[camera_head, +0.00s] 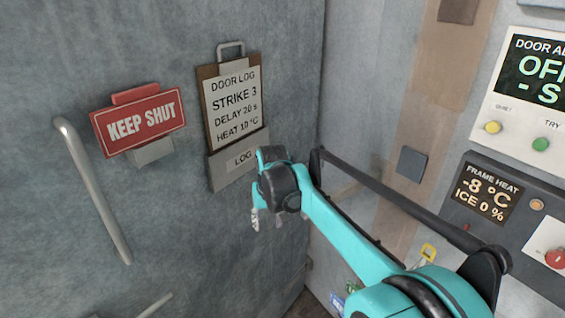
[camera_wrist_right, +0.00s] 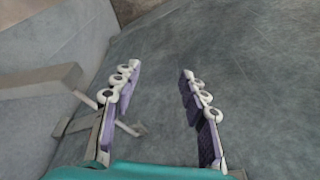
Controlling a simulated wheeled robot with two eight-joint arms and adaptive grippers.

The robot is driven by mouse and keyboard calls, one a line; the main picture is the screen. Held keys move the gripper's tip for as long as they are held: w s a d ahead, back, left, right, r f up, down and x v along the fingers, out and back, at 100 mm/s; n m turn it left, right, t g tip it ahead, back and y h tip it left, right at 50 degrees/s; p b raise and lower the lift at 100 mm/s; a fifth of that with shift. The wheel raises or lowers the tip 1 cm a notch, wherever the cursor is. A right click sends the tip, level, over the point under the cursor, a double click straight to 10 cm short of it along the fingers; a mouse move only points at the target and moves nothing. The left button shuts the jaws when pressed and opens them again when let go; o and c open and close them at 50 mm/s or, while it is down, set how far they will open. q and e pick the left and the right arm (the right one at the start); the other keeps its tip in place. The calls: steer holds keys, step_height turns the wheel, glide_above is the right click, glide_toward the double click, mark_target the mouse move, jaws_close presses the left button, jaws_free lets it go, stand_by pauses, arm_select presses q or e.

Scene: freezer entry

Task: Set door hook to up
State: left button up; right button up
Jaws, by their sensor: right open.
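My right gripper (camera_head: 268,220) hangs in front of the grey door (camera_head: 60,200), below the door log board, with its fingers pointing down. In the right wrist view its two fingers (camera_wrist_right: 154,90) stand wide apart with nothing between them. A grey bar (camera_wrist_right: 38,88) with a short pale rod shows left of the fingers, partly behind the left one; I cannot tell whether it is the door hook. In the head view, I cannot make out the hook or its position; my arm hides part of that area. My left gripper is not in view.
A long metal handle (camera_head: 92,190) is on the door at left. A red KEEP SHUT sign (camera_head: 140,120) and door log board (camera_head: 235,105) are on the door. The frame heat panel (camera_head: 487,195) is at right. A pale rod (camera_head: 155,305) shows at the bottom edge.

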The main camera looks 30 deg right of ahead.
steer(key=w+d+r+g+p, duration=0.1)
steer(key=w+d+r+p, duration=0.1)
steer(key=w+d+p, duration=0.1)
steer(key=w+d+r+m+p, duration=0.1)
steer(key=w+d+r+p, duration=0.2)
steer(key=d+p, duration=0.1)
steer(key=w+d+r+m+g+p, duration=0.1)
steer(key=w+d+r+p, duration=0.2)
steer(key=p, duration=0.2)
steer(key=shift+w+d+g+y+p, duration=0.2)
steer(key=shift+d+g+y+p, duration=0.05)
steer(key=shift+g+y+p, duration=0.1)
steer(key=shift+w+d+f, duration=0.1)
steer(key=shift+d, duration=0.1)
steer(key=shift+f, duration=0.35)
step_height(320, 180, down, 7)
steer(key=shift+f+p, duration=0.15)
steer(key=shift+p, duration=0.4)
jaws_close()
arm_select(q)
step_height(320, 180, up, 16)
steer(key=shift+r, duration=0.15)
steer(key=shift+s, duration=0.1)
arm_select(e)
steer(key=shift+a, duration=0.1)
